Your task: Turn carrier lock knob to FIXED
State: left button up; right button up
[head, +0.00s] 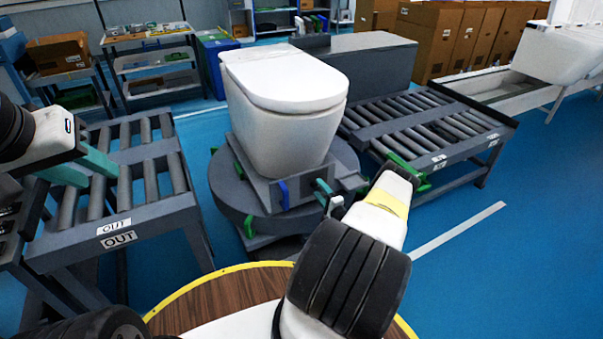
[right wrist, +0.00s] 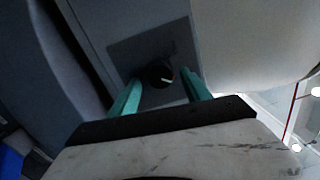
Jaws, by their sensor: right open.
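The carrier lock knob (right wrist: 160,73) is a round black dial with a short pale pointer mark, on a dark square plate (right wrist: 124,55) on the carrier's grey face. In the right wrist view my right gripper (right wrist: 161,84) is open, its teal fingers on either side of the knob; I cannot tell whether they touch it. In the head view the carrier (head: 262,189) sits under the white toilet (head: 285,100), and part of my right gripper (head: 325,188) shows at its front right; the knob cannot be made out there. My left gripper (head: 82,167) is open and empty above the left rollers.
The carrier stands on a round grey turntable (head: 229,192). A roller conveyor marked OUT (head: 122,222) is at left, another roller conveyor (head: 430,125) at right. A blue part (head: 283,195) is on the carrier's front. Blue floor is clear at right.

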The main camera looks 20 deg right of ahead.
jog(key=s, duration=0.7)
jog(key=shift+d+f, duration=0.2)
jog(key=shift+d, duration=0.15)
jog(key=shift+s, duration=0.15)
